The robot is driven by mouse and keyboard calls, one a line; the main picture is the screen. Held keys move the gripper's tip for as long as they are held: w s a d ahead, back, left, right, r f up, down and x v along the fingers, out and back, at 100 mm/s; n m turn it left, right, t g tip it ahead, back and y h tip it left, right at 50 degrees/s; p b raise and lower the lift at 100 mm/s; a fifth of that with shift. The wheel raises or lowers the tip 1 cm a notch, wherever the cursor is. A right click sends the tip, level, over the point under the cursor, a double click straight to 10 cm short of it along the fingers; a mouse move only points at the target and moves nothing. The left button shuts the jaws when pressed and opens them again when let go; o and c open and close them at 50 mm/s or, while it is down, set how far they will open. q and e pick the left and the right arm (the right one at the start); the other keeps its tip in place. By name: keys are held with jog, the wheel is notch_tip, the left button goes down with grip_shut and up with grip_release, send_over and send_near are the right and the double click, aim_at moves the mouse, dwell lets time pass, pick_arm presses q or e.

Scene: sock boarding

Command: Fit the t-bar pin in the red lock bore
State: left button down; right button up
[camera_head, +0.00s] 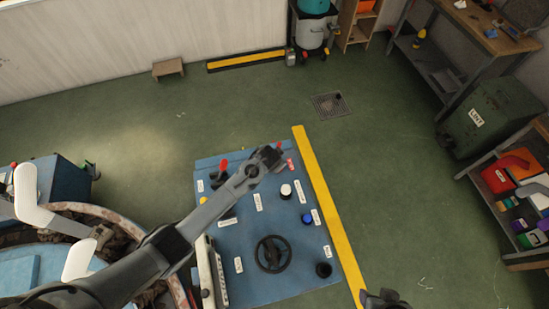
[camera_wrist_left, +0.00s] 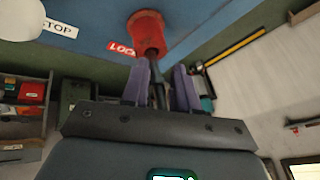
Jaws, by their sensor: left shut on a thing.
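The red lock bore (camera_wrist_left: 147,28) stands out from the blue panel in the left wrist view, beside the red LOCK label (camera_wrist_left: 122,48). In the head view the same label (camera_head: 290,163) shows just right of my left gripper (camera_head: 270,156). In the wrist view the purple fingers of my left gripper (camera_wrist_left: 161,88) are shut on the dark t-bar pin (camera_wrist_left: 156,68). The pin's far end meets the mouth of the red bore; I cannot tell how deep it sits. My right gripper (camera_head: 385,300) is partly in view at the bottom edge, away from the panel, its jaws unclear.
The blue control panel (camera_head: 285,285) carries a black handwheel (camera_head: 273,254), a white knob (camera_head: 286,191), a blue knob (camera_head: 306,219) and a red-topped lever (camera_head: 223,167). A yellow strip (camera_head: 330,220) runs along its right side.

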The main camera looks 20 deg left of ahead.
pick_arm(q)
jog(key=shift+f+b, duration=0.5)
jog(key=shift+f, duration=0.25)
jog(key=c, duration=0.8)
grip_release()
jog(key=shift+s+r, duration=0.3)
jog(key=shift+r, duration=0.3)
jog(key=p+v, duration=0.1)
jog(key=v, duration=0.8)
jog(key=shift+s+r, duration=0.1)
jog(key=shift+r, duration=0.1)
